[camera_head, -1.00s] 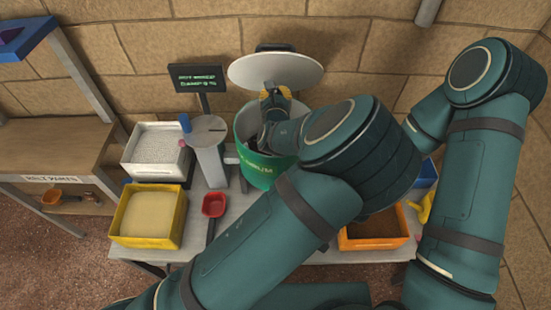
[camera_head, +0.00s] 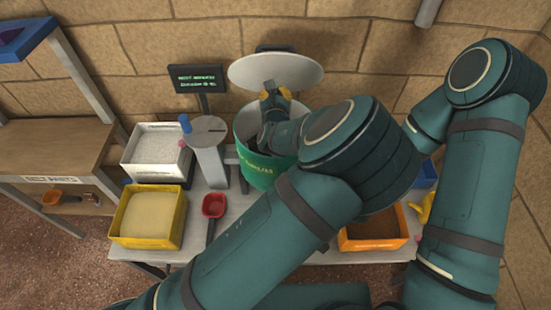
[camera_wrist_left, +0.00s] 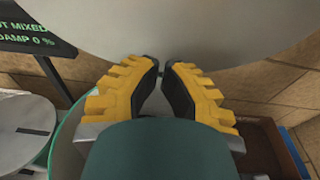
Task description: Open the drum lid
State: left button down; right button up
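The drum (camera_head: 257,172) is a green cylinder with its mouth partly covered by my arm. Its round pale grey lid (camera_head: 300,68) stands raised and tilted back over the drum's rear. My left gripper (camera_head: 271,86) is at the lower front of the lid, above the drum mouth. In the left wrist view, the two yellow-and-black fingers (camera_wrist_left: 163,62) come nearly together, with nothing seen held between them. The lid (camera_wrist_left: 190,25) fills the space beyond the tips; I cannot tell whether they touch it. My right gripper cannot be made out; my left arm hides part of that side.
A grey post (camera_head: 210,150) and a small screen (camera_head: 196,78) stand left of the drum. A white bin (camera_head: 127,165), yellow bin (camera_head: 122,233), red scoop (camera_head: 213,206) and orange bin (camera_head: 345,242) are on the table. A brick wall is close behind the lid.

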aim_at(275, 80)
pick_arm(q)
jog(key=shift+w, duration=0.1)
dwell(0.3)
jog(key=shift+w+b, duration=0.6)
jog(key=shift+w, duration=2)
jog(key=shift+w+b, duration=0.65)
jog(key=shift+w, duration=1.55)
jog(key=s, duration=0.6)
